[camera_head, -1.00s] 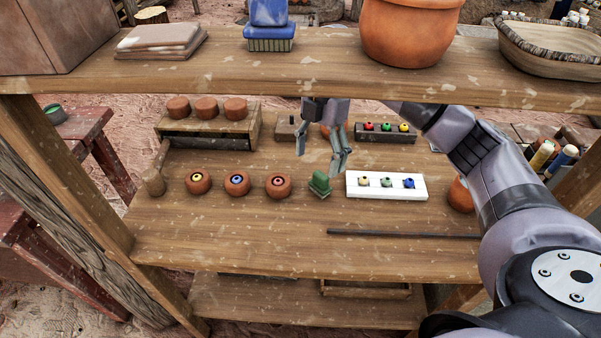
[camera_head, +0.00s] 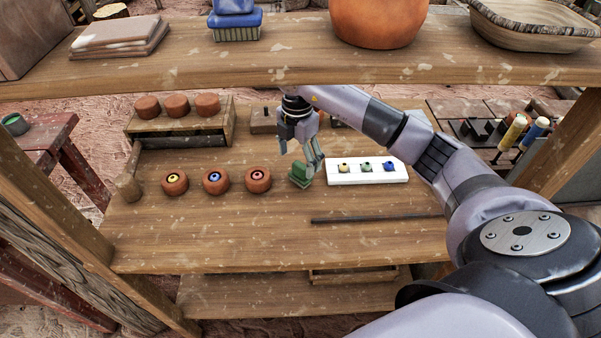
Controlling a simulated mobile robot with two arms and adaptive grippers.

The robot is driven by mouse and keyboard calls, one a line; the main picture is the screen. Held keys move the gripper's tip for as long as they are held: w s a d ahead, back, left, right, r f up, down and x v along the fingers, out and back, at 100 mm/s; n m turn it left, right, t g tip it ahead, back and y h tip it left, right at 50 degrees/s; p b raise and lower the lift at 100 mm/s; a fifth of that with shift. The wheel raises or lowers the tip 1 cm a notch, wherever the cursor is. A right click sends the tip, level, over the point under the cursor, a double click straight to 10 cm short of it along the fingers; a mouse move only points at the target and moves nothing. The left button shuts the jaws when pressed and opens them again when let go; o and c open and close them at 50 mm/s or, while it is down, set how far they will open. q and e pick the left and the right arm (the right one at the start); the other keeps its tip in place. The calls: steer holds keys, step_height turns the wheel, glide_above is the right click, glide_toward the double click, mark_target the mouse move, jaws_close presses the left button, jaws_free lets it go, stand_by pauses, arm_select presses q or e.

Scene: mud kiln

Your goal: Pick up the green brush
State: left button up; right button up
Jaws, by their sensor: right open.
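The green brush (camera_head: 299,176) stands on the middle shelf, between a round clay pot and a white block. My right gripper (camera_head: 302,159) reaches in from the right under the upper shelf. Its jaws are open and point down, just above and behind the brush. One finger is close to the brush's right side, but I cannot tell if it touches. My left gripper is not in view.
The white block (camera_head: 375,176) with small coloured knobs is close on the right. Clay pots (camera_head: 258,180) line up on the left. A dark rod (camera_head: 375,219) lies in front.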

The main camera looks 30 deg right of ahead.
mark_target(299, 166)
steer(key=shift+d+f+p, duration=0.1)
steer(key=shift+f+p, duration=0.55)
steer(key=shift+f, duration=2.1)
steer(key=shift+c, duration=0.4)
steer(key=c, duration=1.3)
step_height(299, 166, up, 10)
steer(key=shift+r+b, duration=0.1)
steer(key=shift+b, duration=0.6)
